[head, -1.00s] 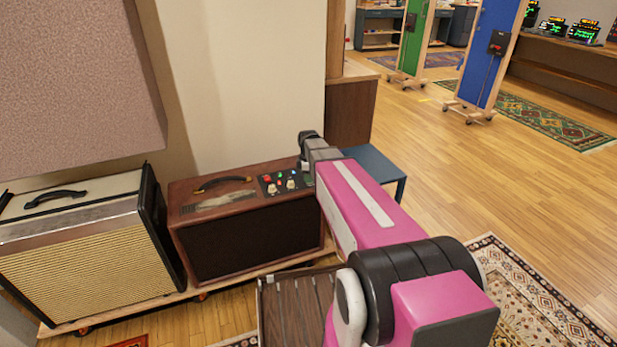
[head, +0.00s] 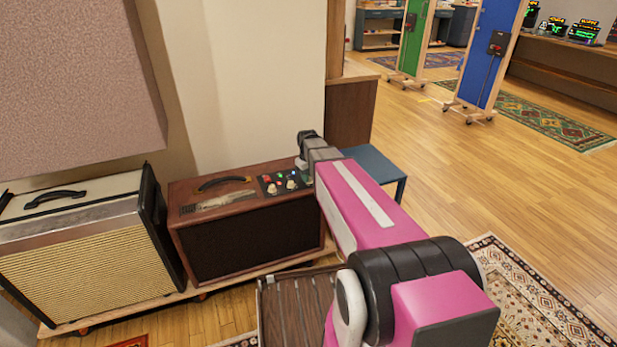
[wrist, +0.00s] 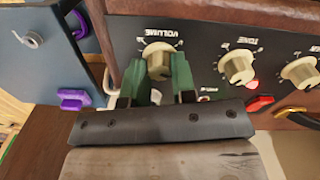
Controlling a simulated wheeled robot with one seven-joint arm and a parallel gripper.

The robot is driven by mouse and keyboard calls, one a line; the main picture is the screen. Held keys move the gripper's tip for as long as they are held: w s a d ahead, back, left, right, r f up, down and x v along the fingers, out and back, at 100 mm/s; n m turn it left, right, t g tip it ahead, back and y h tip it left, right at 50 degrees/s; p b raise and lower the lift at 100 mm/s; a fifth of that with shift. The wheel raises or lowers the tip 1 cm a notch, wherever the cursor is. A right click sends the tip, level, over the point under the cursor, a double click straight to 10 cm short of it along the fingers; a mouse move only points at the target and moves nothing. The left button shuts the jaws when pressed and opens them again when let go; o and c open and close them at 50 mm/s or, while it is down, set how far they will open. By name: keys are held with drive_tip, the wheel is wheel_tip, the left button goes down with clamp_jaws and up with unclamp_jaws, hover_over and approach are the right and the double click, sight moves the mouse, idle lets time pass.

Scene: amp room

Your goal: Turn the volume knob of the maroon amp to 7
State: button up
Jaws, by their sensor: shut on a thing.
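The maroon amp (head: 250,230) stands on a low wooden dolly, with its dark control panel (head: 283,183) on top at the right end. In the wrist view the panel (wrist: 205,30) shows upside down, with a cream volume knob (wrist: 158,56) under the label VOLUME. My gripper (wrist: 157,75) has its two green fingers on either side of the volume knob and is shut on it. The number the knob points to is too small to read. In the head view my arm hides the gripper's fingertips and the right end of the panel.
A cream tone knob (wrist: 237,67) and another cream knob (wrist: 300,72) sit beside the volume knob, with a red switch (wrist: 259,103) close by. A cream amp (head: 90,240) stands left of the maroon one. A blue stool (head: 375,165) stands close on the right.

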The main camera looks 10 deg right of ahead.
drive_tip(key=m, duration=0.6)
drive_tip(key=shift+m, duration=0.3)
drive_tip(key=m, duration=1.1)
drive_tip(key=shift+d+m, duration=0.1)
drive_tip(key=shift+m, duration=0.2)
drive_tip(key=m, duration=0.5)
drive_tip(key=shift+m, duration=0.4)
drive_tip(key=o, duration=0.9)
